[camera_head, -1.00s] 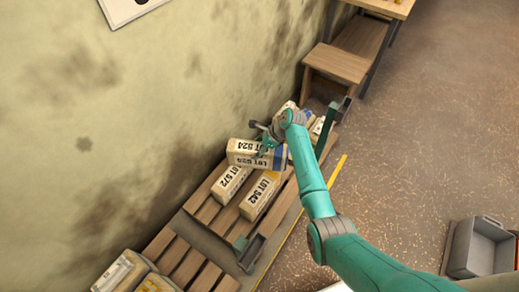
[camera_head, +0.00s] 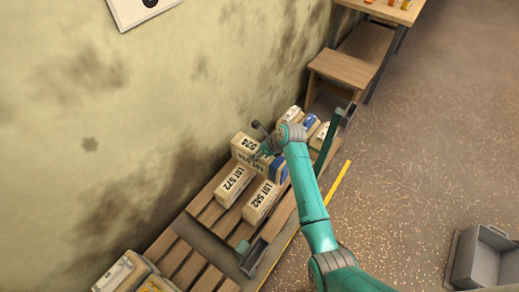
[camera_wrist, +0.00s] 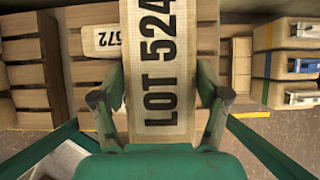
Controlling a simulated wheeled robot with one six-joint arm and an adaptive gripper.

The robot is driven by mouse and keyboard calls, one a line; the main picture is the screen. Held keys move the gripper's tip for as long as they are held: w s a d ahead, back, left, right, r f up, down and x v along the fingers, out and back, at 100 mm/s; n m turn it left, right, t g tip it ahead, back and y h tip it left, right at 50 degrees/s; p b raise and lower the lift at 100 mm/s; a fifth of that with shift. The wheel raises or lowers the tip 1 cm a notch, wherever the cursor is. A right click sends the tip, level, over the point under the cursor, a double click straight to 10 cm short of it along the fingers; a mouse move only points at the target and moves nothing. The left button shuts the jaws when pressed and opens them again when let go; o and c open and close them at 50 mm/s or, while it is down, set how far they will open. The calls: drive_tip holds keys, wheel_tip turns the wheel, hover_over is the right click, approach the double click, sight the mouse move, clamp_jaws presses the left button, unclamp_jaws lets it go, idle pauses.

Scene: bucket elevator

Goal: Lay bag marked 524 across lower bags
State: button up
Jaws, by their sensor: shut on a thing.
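The bag marked LOT 524 (camera_head: 246,149) is pale with dark print and hangs in my gripper (camera_head: 263,153) near the wall, at the far side of the LOT 572 and LOT 542 bags. In the wrist view the 524 bag (camera_wrist: 158,60) runs lengthwise between the two fingers of my gripper (camera_wrist: 160,97). The lower bag LOT 572 (camera_head: 235,185) and the lower bag LOT 542 (camera_head: 262,201) lie side by side on the slatted pallet (camera_head: 207,212). Part of the 572 bag (camera_wrist: 101,40) shows left of the held bag. Whether the held bag touches anything below cannot be told.
More bags (camera_head: 310,124) with blue and grey bands lie beyond my gripper. A green post (camera_head: 330,140) stands beside them. Other bags (camera_head: 124,272) lie at the lower left. A wooden step (camera_head: 340,65) stands further back, a grey bin (camera_head: 487,258) at the right.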

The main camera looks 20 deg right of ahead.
sight(273, 159)
drive_tip(key=shift+w+f, duration=0.1)
drive_tip(key=shift+f, duration=3)
drive_tip(key=shift+f, duration=0.6)
drive_tip(key=o, duration=1.7)
drive_tip(key=shift+c, duration=0.2)
drive_tip(key=shift+o, duration=0.8)
drive_tip(key=shift+s+f, duration=0.25)
drive_tip(key=v, duration=1.2)
drive_tip(key=shift+w+r, duration=0.15)
drive_tip(key=shift+r, duration=0.05)
drive_tip(key=shift+f, duration=0.1)
